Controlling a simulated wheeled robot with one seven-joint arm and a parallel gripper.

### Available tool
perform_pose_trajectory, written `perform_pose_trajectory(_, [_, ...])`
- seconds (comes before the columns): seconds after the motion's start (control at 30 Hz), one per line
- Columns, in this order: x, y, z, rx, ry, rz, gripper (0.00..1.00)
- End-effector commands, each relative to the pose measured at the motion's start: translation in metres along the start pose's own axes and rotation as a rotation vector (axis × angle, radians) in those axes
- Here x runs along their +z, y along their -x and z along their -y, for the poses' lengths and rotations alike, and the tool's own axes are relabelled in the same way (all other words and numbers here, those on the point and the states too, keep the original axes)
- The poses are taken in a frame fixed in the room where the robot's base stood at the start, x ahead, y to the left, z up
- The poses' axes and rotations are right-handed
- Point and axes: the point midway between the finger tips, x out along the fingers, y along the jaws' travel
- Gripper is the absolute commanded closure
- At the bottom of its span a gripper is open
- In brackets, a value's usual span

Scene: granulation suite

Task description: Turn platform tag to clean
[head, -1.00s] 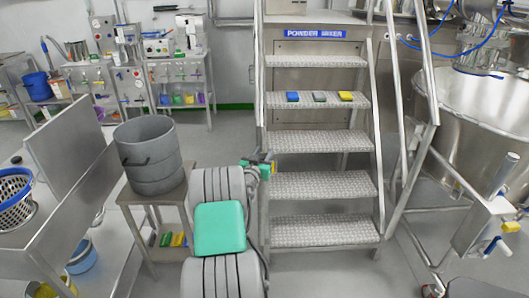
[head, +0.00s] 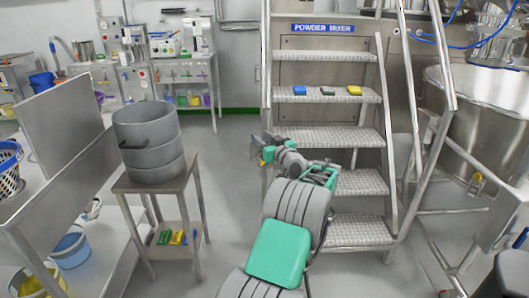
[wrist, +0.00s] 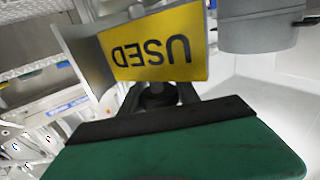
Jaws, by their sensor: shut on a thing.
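The platform tag (wrist: 152,45) is in front of my gripper in the wrist view. Its yellow face reads USED, upside down in that view, and a plain grey face shows at its left. In the head view only a small yellow patch of the tag (head: 268,153) shows beside the left stair rail. My gripper (wrist: 160,92) is shut on the tag's lower part; its fingertips are partly hidden behind the dark and green wrist housing. In the head view my gripper (head: 268,143) is at the left of the steps. I cannot tell whether the tag touches the rail.
Metal steps (head: 330,138) with handrails rise to the powder mixer sign (head: 322,28). Blue, grey and yellow blocks (head: 328,91) lie on one step. Grey stacked sieves (head: 148,140) stand on a small table at the left. Open floor (head: 225,150) lies between them.

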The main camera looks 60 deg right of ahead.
Motion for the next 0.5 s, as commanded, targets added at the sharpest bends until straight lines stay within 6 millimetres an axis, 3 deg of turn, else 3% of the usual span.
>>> perform_pose_trajectory(0.03, [0.0083, 0.0004, -0.0019, -0.029, 0.000, 0.002, 1.00])
perform_pose_trajectory(0.5, [0.0028, 0.0004, 0.0065, -0.234, -0.004, 0.004, 1.00])
